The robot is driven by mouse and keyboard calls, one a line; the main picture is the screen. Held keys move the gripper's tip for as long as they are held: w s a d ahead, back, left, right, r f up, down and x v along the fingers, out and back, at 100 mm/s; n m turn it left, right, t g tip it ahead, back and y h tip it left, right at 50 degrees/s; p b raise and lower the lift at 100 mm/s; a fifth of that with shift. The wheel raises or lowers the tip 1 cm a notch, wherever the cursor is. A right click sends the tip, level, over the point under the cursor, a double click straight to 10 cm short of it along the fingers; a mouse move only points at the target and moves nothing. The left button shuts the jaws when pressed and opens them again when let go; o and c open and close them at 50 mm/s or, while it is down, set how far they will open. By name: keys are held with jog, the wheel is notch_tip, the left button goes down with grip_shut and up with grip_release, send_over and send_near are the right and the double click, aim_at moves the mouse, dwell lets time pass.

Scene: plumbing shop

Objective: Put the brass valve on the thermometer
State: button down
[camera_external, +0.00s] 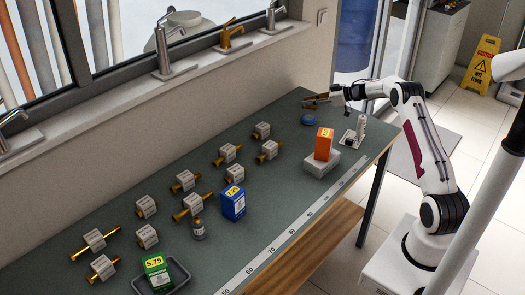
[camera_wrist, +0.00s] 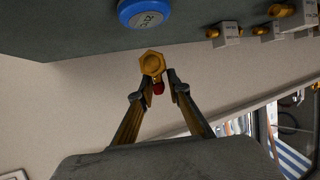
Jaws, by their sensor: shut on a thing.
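The brass valve (camera_wrist: 151,63), with a hexagonal end and a small red part, is between the fingertips of my gripper (camera_wrist: 155,82) in the wrist view. My gripper is shut on it. In the external view my gripper (camera_external: 318,100) is above the far end of the bench, and the valve is too small there to make out clearly. The thermometer seems to be the round blue disc with a pale display (camera_wrist: 145,13). It lies on the bench just below my gripper in the external view (camera_external: 308,120), apart from the valve.
A white fixture (camera_external: 355,135) and an orange box (camera_external: 323,144) on a grey block (camera_external: 322,163) stand right of the disc. Several tagged brass fittings, a blue box (camera_external: 232,203) and a green box (camera_external: 157,273) occupy the near bench. The wall and sill run along the left.

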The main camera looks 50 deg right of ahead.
aim_at(308, 109)
jog(key=shift+f, duration=0.2)
jog(key=shift+f, duration=1.85)
jog(key=shift+f, duration=0.15)
jog(key=c, duration=1.9)
grip_release()
jog(key=v, duration=1.2)
